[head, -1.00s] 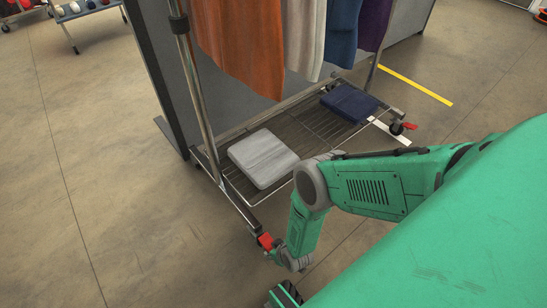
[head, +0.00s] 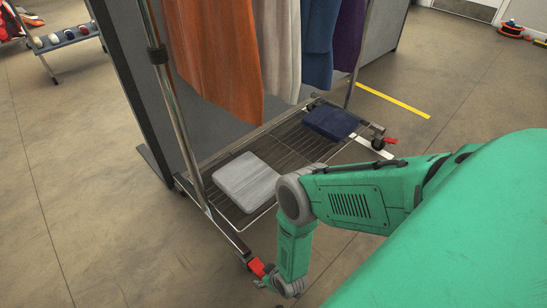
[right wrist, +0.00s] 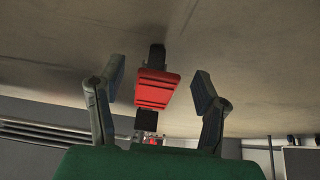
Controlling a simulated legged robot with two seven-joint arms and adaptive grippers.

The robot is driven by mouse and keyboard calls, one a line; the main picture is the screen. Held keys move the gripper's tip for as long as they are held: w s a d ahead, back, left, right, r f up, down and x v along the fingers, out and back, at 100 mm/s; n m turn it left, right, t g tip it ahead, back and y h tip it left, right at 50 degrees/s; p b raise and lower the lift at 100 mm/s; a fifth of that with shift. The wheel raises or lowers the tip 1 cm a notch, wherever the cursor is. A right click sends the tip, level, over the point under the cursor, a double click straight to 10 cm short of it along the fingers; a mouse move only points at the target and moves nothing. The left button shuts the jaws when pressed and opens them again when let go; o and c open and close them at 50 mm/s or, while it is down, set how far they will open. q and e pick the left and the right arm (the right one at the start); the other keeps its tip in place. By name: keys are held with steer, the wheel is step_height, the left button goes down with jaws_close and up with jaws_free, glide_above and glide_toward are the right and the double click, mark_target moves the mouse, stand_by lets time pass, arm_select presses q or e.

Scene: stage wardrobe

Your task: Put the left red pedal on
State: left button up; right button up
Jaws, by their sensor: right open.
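The left red pedal (head: 257,267) sits on the wheel at the near end of the garment rack's base rail. In the right wrist view the red ridged pedal (right wrist: 157,90) shows between the two fingers, above a dark wheel. My right gripper (head: 267,284) is low by this pedal in the head view, partly hidden behind my arm. In the right wrist view its fingers (right wrist: 159,80) are apart, with a gap on each side of the pedal. A second red pedal (head: 391,141) is at the rack's far right wheel. My left gripper is not in view.
The rack's wire shelf (head: 290,150) carries a grey folded cloth (head: 246,181) and a navy one (head: 331,123). Garments (head: 215,60) hang above. A grey panel (head: 130,90) stands behind.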

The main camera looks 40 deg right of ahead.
steer(key=v, duration=1)
steer(key=shift+s+r, duration=0.1)
steer(key=s+d+r+g, duration=0.1)
steer(key=s+r+g, duration=0.15)
steer(key=r, duration=0.55)
steer(key=s+d+r+g, duration=0.1)
steer(key=s+d+r, duration=0.1)
steer(key=s+r, duration=0.35)
steer(key=s+d+r+g, duration=0.1)
steer(key=s+r+g, duration=0.1)
steer(key=r, duration=0.8)
step_height(320, 180, up, 16)
steer(key=p, duration=1.6)
steer(key=shift+w+h+p, duration=0.15)
steer(key=shift+h+p, duration=0.15)
steer(key=shift+p, duration=0.05)
steer(key=shift+f, duration=0.1)
